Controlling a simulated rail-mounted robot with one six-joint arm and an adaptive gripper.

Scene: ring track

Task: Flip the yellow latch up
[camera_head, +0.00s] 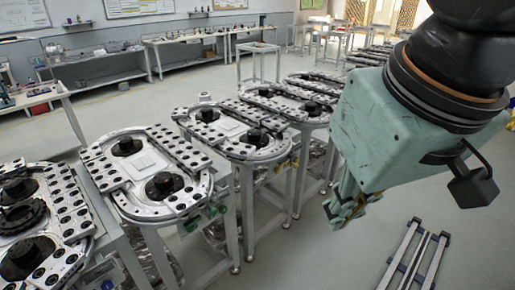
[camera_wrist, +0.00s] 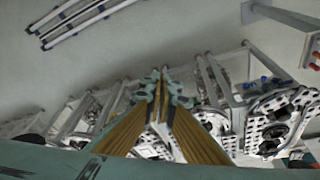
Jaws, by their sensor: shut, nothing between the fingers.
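My gripper (camera_head: 347,212) hangs at the right of the head view, in front of and apart from the ring-track tables. In the wrist view its long, yellowish fingers (camera_wrist: 163,74) come together at the tips, shut with nothing between them. A small yellow part (camera_head: 279,167) shows at the front side of a ring track (camera_head: 262,150) near the middle of the head view. It is too small to tell whether it is the yellow latch or which way it is turned. I cannot make out a yellow latch in the wrist view.
Another ring track (camera_head: 127,209), with green parts (camera_head: 190,222) on its front side, stands to the left. Metal rails (camera_head: 416,262) lie on the floor at the lower right. Grey floor lies open before the tables. Workbenches (camera_head: 187,40) line the back wall.

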